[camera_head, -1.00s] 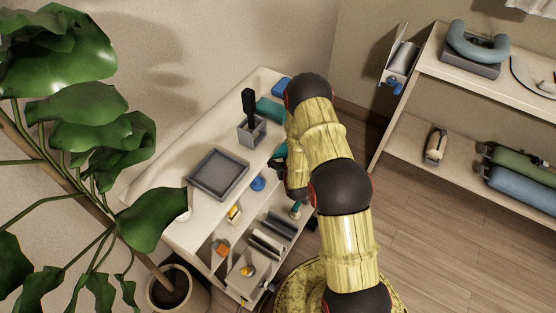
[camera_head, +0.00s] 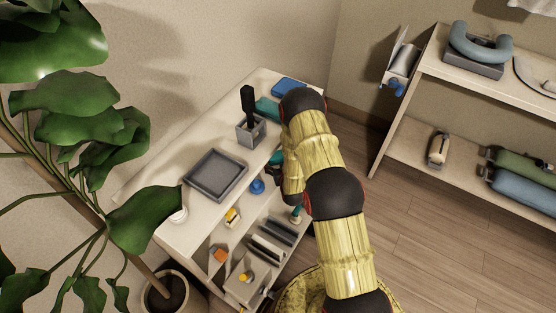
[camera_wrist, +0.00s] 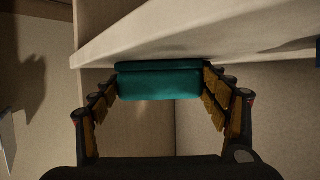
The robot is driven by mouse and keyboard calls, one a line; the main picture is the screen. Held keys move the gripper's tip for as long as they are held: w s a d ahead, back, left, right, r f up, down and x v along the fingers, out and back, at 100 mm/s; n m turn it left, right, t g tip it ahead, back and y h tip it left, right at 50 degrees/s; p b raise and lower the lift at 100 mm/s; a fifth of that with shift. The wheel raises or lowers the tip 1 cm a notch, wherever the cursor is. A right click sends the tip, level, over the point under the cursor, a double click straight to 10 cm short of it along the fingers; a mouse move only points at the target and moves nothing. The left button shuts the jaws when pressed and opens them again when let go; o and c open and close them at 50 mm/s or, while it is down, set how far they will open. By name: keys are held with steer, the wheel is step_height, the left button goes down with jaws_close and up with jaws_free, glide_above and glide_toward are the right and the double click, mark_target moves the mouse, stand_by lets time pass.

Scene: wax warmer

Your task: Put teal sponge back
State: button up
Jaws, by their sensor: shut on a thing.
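The teal sponge (camera_wrist: 160,82) is between the two fingers of my gripper (camera_wrist: 160,78) in the wrist view. The gripper is shut on it, with one finger at each side. The sponge lies just under the edge of a pale board in that picture; I cannot tell if they touch. In the head view my gripper (camera_head: 275,172) is at the shelf unit's right side, mostly hidden by my arm. A bit of teal (camera_head: 276,157) shows beside it. Another teal item (camera_head: 267,107) lies on the shelf top (camera_head: 165,205), partly behind my arm.
A blue item (camera_head: 288,87) lies at the top's far end. A grey holder (camera_head: 251,130) with a black-handled tool and a grey tray (camera_head: 215,174) stand on the top. Lower shelves hold small items. A plant (camera_head: 75,150) stands left, another shelf unit (camera_head: 410,150) right.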

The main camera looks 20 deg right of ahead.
steer(key=shift+f, duration=0.15)
steer(key=o, duration=1)
steer(key=shift+f, duration=0.1)
steer(key=shift+c, duration=0.2)
steer(key=shift+o, duration=0.2)
steer(key=shift+r, duration=0.2)
steer(key=shift+s+r, duration=0.2)
steer(key=shift+s, duration=0.05)
steer(key=p+v, duration=0.4)
steer(key=v, duration=0.7)
steer(key=shift+s+r, duration=0.15)
steer(key=shift+s, duration=0.05)
steer(key=shift+a, duration=0.15)
